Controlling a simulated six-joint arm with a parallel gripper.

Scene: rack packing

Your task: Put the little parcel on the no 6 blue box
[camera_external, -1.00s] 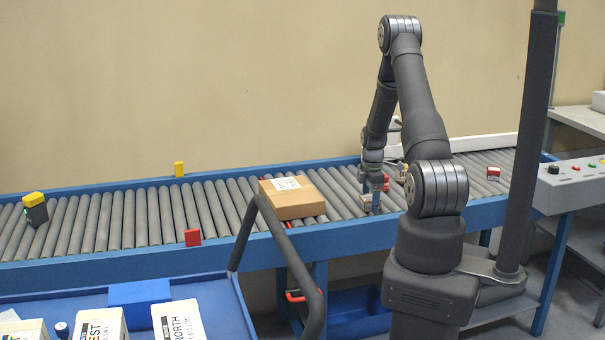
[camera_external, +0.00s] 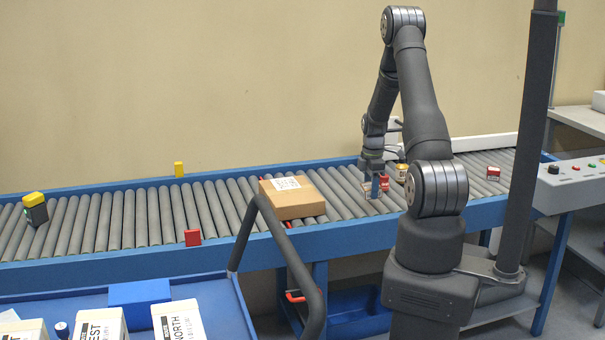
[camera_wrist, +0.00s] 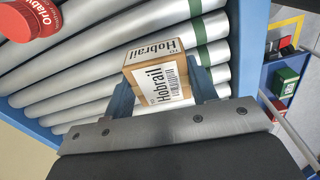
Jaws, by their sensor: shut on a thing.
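The little parcel is a small brown carton (camera_wrist: 136,77) with white "Hobrail" labels in the wrist view. My gripper (camera_wrist: 163,88) is shut on it, with one blue finger on each side. In the external view my gripper (camera_external: 374,190) is over the conveyor, right of a larger carton; the parcel is too small there to make out clearly. A blue box (camera_external: 140,292) sits at the far edge of the blue cart at lower left. No number is readable on it, so I cannot tell whether it is no 6.
A larger brown carton (camera_external: 292,199) lies on the roller conveyor (camera_external: 110,220). A red can (camera_wrist: 30,18) shows near the parcel. White labelled boxes (camera_external: 178,323) stand on the cart. A dark cart handle (camera_external: 290,260) and a dark post (camera_external: 530,140) rise in front of the conveyor.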

